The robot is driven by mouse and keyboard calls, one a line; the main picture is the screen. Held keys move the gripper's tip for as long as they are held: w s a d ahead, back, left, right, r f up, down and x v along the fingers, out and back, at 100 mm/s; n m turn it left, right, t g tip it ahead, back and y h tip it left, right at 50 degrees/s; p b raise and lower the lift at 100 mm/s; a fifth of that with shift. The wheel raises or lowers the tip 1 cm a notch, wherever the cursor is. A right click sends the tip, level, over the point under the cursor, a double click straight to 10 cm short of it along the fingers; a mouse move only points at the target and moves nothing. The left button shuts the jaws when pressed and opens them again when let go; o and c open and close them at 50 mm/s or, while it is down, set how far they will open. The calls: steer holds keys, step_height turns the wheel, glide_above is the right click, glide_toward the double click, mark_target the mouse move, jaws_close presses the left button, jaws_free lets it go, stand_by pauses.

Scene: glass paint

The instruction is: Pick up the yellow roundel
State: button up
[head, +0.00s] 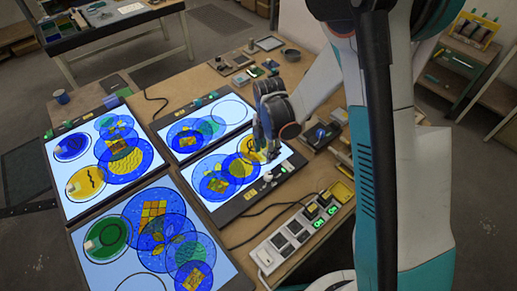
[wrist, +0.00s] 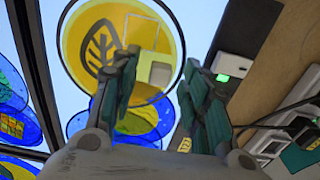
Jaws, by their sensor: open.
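A yellow roundel with a dark leaf drawing (wrist: 84,30) lies on a lit panel in the wrist view, with a small pale block (wrist: 159,74) on it. In the head view this roundel (head: 246,143) shows partly beside my gripper (head: 264,150). In the wrist view my gripper (wrist: 160,85) is open and empty, its fingers apart with the pale block between them in the picture. I cannot tell the height of the fingertips above the block. Another yellow roundel with a dark squiggle (head: 92,178) lies on the far-left panel, apart from my gripper.
Several lit panels with overlapping blue roundels (head: 145,160) cover the table. A green roundel (head: 105,240) lies on the front-left panel. A power strip (head: 285,240) with cables lies right of the panels. Small tools and boxes crowd the table's back and right side.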

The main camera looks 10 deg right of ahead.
jaws_close()
steer(key=shift+r, duration=0.1)
